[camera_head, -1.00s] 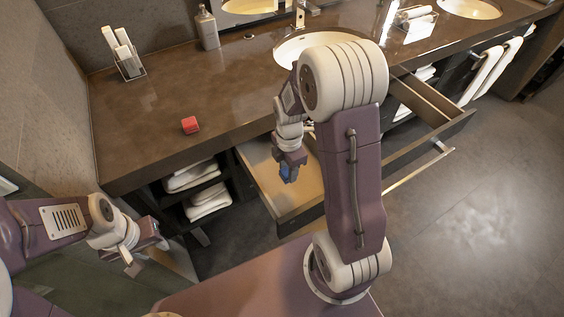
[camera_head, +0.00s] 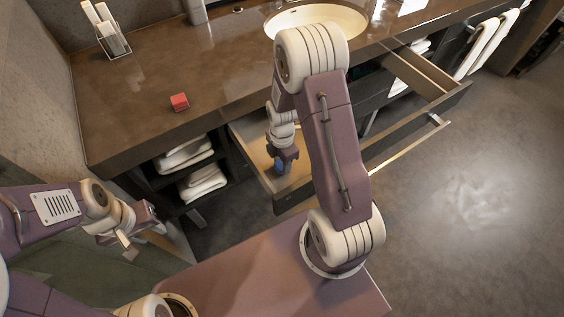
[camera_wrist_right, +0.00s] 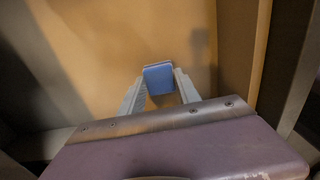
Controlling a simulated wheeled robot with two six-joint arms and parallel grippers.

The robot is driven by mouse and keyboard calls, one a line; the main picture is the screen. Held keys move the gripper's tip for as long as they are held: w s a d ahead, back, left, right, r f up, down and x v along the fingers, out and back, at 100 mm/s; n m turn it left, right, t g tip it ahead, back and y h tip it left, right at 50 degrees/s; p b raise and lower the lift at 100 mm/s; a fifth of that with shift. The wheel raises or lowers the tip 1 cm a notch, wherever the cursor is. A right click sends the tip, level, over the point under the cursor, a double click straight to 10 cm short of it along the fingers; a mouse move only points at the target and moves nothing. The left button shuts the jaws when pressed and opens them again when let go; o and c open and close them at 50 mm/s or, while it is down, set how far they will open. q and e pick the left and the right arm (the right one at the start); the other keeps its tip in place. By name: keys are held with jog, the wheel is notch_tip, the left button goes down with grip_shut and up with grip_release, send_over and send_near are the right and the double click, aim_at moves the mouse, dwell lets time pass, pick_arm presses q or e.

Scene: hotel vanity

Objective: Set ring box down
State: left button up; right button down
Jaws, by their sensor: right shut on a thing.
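The ring box, a small blue box (camera_wrist_right: 159,77), is between the fingertips of my right gripper (camera_wrist_right: 160,90) in the right wrist view. My right gripper (camera_head: 281,160) is shut on it, over the open drawer at the front of the vanity. The drawer's light wooden floor (camera_wrist_right: 110,35) lies below the box; I cannot tell whether they touch. In the head view the blue box (camera_head: 280,167) shows only partly below the gripper. My left gripper (camera_head: 134,244) is away at the lower left, clear of the counter; its finger opening is unclear.
A red box (camera_head: 179,102) sits on the brown counter (camera_head: 130,90). The open drawer (camera_head: 262,150) has a front panel and side walls close to my right gripper. Towels (camera_head: 203,182) lie on shelves left of it. A sink (camera_head: 320,17) is behind.

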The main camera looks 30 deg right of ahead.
jog(key=shift+f, duration=0.15)
jog(key=c, duration=0.9)
grip_release()
jog(key=shift+o, duration=0.2)
notch_tip(320, 180, up, 12)
jog(key=r+p, duration=0.1)
jog(key=p, duration=0.2)
jog(key=s+a+m, duration=0.2)
jog(key=s+m, duration=0.2)
jog(key=m, duration=0.5)
jog(key=s+a+r+m+t, duration=0.1)
jog(key=s+a+m, duration=0.2)
jog(key=m, duration=0.7)
jog(key=shift+s+r, duration=0.15)
jog(key=shift+s, duration=0.6)
notch_tip(320, 180, up, 6)
jog(key=p, duration=0.6)
